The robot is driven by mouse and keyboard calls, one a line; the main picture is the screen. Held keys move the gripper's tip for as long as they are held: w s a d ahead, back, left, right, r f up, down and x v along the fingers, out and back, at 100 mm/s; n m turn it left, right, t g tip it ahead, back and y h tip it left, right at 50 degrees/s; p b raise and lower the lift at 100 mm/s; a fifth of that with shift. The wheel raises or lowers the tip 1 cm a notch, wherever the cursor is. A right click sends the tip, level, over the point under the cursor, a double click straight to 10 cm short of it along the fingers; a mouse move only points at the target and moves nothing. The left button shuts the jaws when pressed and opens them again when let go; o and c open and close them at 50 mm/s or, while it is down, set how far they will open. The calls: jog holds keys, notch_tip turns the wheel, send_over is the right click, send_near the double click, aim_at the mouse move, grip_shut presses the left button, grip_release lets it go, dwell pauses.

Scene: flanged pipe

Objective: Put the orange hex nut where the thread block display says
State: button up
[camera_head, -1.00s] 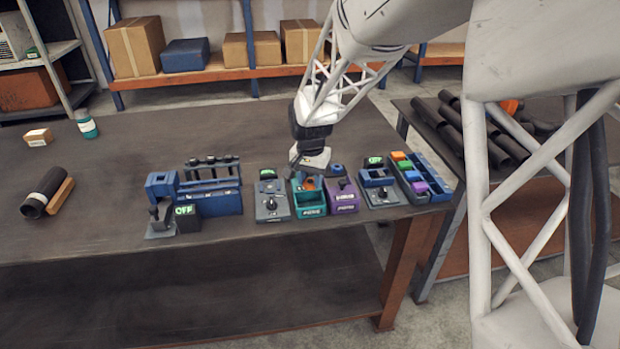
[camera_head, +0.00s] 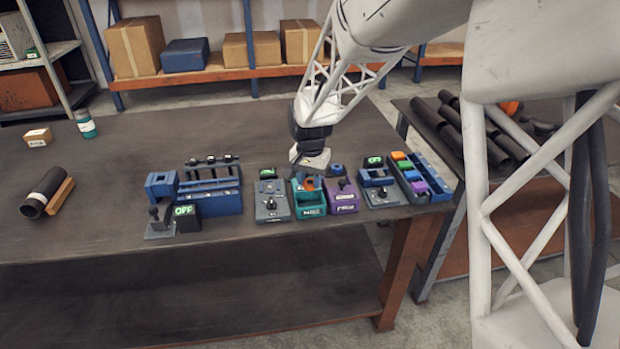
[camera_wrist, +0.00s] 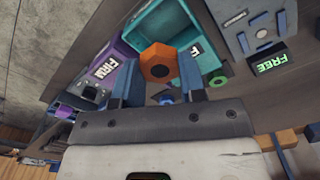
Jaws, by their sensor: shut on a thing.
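The orange hex nut (camera_wrist: 158,62) is held between the two fingers of my gripper (camera_wrist: 160,72) in the wrist view. In the head view the nut (camera_head: 313,184) shows as a small orange spot below my gripper (camera_head: 306,178), over the back part of the teal bin (camera_head: 311,211). The teal bin (camera_wrist: 152,22) has a white label, partly hidden by a finger. The purple bin (camera_wrist: 102,82) beside it is labelled FIRM. The grey thread block (camera_head: 272,205) stands left of the teal bin, and its lit display (camera_wrist: 271,63) reads FREE in the wrist view.
A blue rack (camera_head: 215,199) and an OFF display (camera_head: 185,211) stand to the left. A grey fixture (camera_head: 382,194) and a blue tray of coloured blocks (camera_head: 437,190) stand to the right. The bench (camera_head: 110,190) is clear at its middle left.

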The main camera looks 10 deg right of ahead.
aim_at(310, 182)
jog(key=shift+f, duration=0.15)
jog(key=shift+f, duration=1.8)
